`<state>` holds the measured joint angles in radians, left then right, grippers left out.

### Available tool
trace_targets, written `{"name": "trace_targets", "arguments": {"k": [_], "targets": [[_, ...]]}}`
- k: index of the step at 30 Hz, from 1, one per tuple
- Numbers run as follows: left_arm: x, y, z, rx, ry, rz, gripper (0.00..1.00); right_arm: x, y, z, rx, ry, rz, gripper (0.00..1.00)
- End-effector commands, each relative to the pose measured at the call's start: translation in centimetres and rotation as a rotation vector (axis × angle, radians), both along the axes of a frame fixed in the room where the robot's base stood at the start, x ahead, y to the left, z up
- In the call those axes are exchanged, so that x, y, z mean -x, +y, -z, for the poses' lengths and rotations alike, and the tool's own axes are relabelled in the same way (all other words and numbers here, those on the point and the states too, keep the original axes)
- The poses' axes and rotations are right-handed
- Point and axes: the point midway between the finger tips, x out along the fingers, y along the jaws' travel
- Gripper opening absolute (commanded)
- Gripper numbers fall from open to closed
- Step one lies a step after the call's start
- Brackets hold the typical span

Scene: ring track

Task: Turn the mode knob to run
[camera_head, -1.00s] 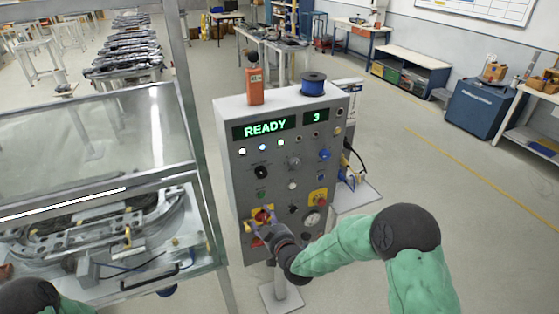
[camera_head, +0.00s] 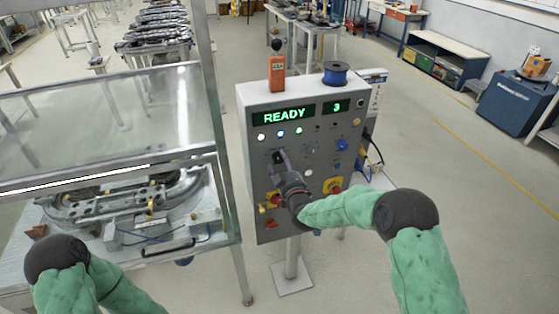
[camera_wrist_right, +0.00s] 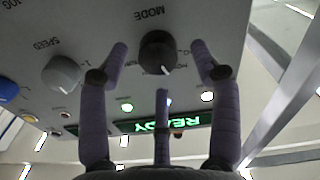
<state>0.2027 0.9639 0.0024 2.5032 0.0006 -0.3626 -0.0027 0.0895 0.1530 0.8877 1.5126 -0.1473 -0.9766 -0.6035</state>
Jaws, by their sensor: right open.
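The black mode knob (camera_wrist_right: 158,50) sits under the label MODE on the grey control panel (camera_head: 256,180). In the right wrist view the panel appears upside down. A white pointer mark shows on the knob's lower edge. My right gripper (camera_wrist_right: 160,58) is open, with fingers on both sides of the knob and a third finger below it. I see gaps between the fingers and the knob. In the head view the right gripper (camera_head: 280,157) is at the panel's upper left and covers most of the knob. The panel display (camera_head: 285,115) reads READY. My left gripper is out of view.
Close by on the panel are the grey speed knob (camera_wrist_right: 62,74) and a blue knob (camera_wrist_right: 8,88). An orange device (camera_head: 277,75) and a blue spool (camera_head: 336,73) stand on top. A glass-fronted enclosure (camera_head: 110,110) stands left.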

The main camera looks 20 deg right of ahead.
Motion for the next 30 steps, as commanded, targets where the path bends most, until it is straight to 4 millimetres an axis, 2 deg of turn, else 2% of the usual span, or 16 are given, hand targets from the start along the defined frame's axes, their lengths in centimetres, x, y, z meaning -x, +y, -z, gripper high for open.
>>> {"name": "trace_targets", "arguments": {"k": [6,17,23,30], "targets": [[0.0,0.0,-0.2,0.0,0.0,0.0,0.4,-1.8,0.1,0.0,-0.001,0.0,0.0,0.64],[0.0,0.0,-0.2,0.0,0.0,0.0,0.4,-2.1,0.1,0.0,0.0,0.0,0.0,0.64],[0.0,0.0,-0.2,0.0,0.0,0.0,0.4,-2.1,0.1,0.0,0.0,0.0,0.0,0.1],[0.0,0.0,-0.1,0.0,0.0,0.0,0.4,-2.1,0.1,-0.1,-0.002,-0.003,-0.001,0.08]]}}
